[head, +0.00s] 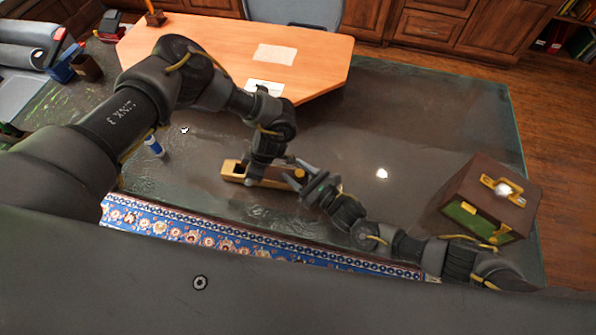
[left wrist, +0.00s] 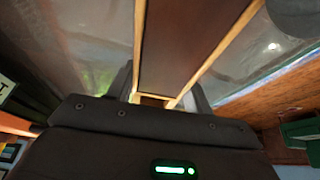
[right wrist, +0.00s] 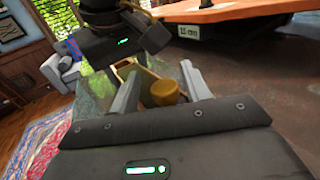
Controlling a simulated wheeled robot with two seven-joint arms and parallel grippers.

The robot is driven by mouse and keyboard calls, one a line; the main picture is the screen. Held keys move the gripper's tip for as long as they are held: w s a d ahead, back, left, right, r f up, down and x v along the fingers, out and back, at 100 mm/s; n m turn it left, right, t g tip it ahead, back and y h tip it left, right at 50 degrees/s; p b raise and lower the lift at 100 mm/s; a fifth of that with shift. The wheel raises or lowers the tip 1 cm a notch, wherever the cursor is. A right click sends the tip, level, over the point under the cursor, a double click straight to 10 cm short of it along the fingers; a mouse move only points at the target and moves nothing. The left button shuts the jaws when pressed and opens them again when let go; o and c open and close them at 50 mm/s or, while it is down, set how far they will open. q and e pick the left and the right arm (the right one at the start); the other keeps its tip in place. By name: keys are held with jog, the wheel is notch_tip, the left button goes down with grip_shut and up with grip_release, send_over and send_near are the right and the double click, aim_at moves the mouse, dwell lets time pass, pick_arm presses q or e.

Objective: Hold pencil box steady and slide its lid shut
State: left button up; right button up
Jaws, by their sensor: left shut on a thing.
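The pencil box (head: 233,170) is a long, narrow wooden box lying on the glass-topped table, with light edges and a darker inside. In the left wrist view its dark brown panel (left wrist: 188,50) runs between two pale rails; I cannot tell lid from inside there. My left gripper (head: 262,172) comes down over the box's middle and is shut on its sides, hiding part of it. My right gripper (head: 298,178) is at the box's right end. In the right wrist view its fingers stand open around a rounded golden-brown knob (right wrist: 165,92), with gaps on both sides.
A brown chest (head: 485,205) with brass fittings stands at the right of the glass-topped table (head: 430,120). A small blue-and-white bottle (head: 153,146) stands left of the box. An orange wooden desk (head: 220,50) is behind. The glass between box and chest is largely clear.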

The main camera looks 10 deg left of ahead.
jog(key=shift+d, duration=0.15)
pick_arm(q)
jog(key=shift+a, duration=0.1)
pick_arm(e)
jog(key=v, duration=1.2)
pick_arm(q)
jog(key=o, duration=1.2)
jog(key=shift+o, duration=0.2)
jog(key=v, duration=1.2)
